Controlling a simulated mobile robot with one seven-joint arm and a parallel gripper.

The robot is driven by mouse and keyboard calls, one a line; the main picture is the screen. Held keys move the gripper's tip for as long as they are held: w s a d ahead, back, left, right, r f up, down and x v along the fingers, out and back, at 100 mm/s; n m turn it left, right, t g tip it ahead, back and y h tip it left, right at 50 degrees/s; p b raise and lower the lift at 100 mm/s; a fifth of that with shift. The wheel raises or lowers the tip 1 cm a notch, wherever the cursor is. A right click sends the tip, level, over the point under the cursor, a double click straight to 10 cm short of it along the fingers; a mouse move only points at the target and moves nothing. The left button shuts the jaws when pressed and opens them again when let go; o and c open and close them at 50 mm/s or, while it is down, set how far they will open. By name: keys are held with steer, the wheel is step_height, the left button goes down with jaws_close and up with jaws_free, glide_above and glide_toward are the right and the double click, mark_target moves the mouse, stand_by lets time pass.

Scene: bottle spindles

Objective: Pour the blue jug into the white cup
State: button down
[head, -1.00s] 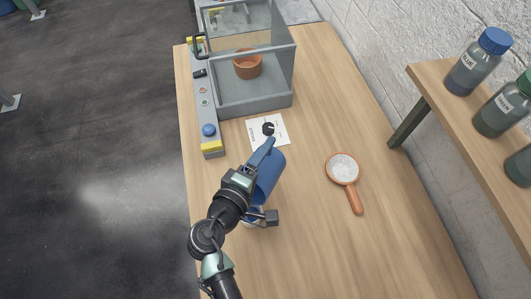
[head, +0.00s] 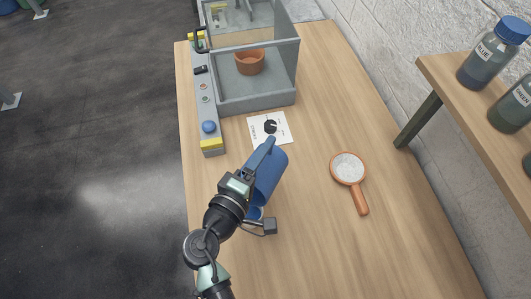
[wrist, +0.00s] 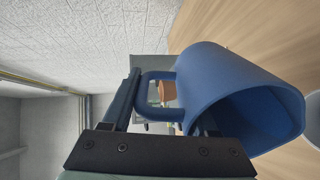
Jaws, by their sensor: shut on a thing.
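The blue jug (head: 270,176) is in my gripper (head: 262,156), above the table and tilted, in the head view. In the wrist view my gripper (wrist: 150,98) is shut on the handle of the jug (wrist: 215,80), and the jug's open mouth faces the lower right. Its inside is dark and I see no stream. A pale edge (wrist: 314,119) also shows beside the mouth in the wrist view.
An orange-handled strainer or pan (head: 348,169) lies to the right on the table (head: 320,240). A glass-sided box (head: 256,100) with a terracotta pot (head: 249,62) stands behind, beside a printed card (head: 268,128). A shelf (head: 465,105) with labelled bottles is at right.

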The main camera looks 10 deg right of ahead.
steer(key=shift+s+a+f+t+h+b, duration=0.4)
steer(key=shift+s+a+t+h+b, duration=0.15)
steer(key=shift+b, duration=2.25)
steer(key=shift+s+a+r+t+h+b, duration=0.25)
steer(key=shift+s+a+t+h+b, duration=0.45)
steer(key=shift+b, duration=1.75)
steer(key=shift+s+a+r+t+h+b, duration=0.25)
steer(key=shift+s+a+t+h+b, duration=0.4)
steer(key=shift+b, duration=1.8)
steer(key=shift+s+r+b, duration=0.15)
steer(key=shift+s+b, duration=0.1)
steer(key=shift+b, duration=0.15)
steer(key=shift+d, duration=0.1)
